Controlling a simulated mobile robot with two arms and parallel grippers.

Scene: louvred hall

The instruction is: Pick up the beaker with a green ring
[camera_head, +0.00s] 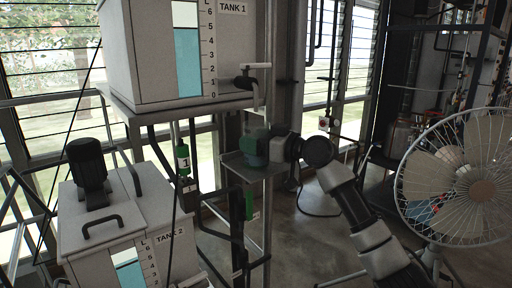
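A small dark greenish beaker (254,147) stands at the edge of, or just over, a small grey metal shelf (238,162) in the middle of the view. A teal-green band shows on it, but it is too small to make out clearly. My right gripper (270,145) comes in from the right at the beaker's height and meets or overlaps its right side. Its fingers are not clearly visible, so I cannot tell whether they are closed on the beaker. My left gripper is not in view.
Tank 1 (150,50) stands above the shelf at the left, with a valve (246,82) beside it. Tank 2 (125,235) is at the lower left. A large fan (460,175) stands at the right. Upright metal posts flank the shelf. Some grey floor is clear below.

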